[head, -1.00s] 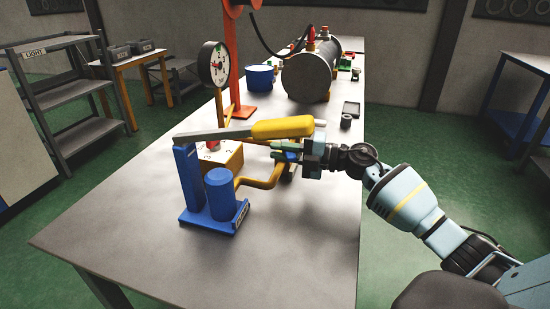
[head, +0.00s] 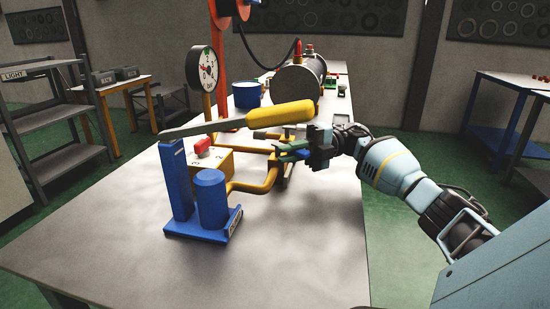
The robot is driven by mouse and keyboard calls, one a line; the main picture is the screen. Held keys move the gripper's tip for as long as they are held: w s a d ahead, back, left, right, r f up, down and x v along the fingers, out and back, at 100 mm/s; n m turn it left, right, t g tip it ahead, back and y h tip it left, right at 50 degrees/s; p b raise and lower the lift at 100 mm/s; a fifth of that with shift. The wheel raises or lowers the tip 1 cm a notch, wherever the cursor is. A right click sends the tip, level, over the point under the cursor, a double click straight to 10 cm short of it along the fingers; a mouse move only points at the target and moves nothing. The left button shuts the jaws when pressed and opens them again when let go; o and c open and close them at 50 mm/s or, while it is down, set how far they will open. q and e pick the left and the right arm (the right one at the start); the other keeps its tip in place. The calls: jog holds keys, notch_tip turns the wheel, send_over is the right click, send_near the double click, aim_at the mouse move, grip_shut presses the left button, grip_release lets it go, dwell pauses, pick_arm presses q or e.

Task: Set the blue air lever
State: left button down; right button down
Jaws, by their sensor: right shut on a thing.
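My right gripper (head: 287,151) reaches in from the right over the table, its fingers pointing left at the pipe fittings. It is shut on the small blue air lever, which is mostly hidden by the fingers. Yellow pipes (head: 262,186) run just below and left of the fingers, from the blue hand pump (head: 211,200) in front. My left gripper is not in view.
A grey flanged cylinder (head: 297,86) and a blue pot (head: 247,94) stand farther back. The table's (head: 300,255) near right part is clear.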

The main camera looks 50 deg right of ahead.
dwell(0.4)
jog(key=c, duration=1.4)
grip_release()
jog(key=shift+d, duration=0.1)
jog(key=b+v, duration=0.1)
jog(key=v, duration=0.6)
jog(key=shift+s+d, duration=0.15)
jog(key=shift+d, duration=0.2)
jog(key=shift+c, duration=0.5)
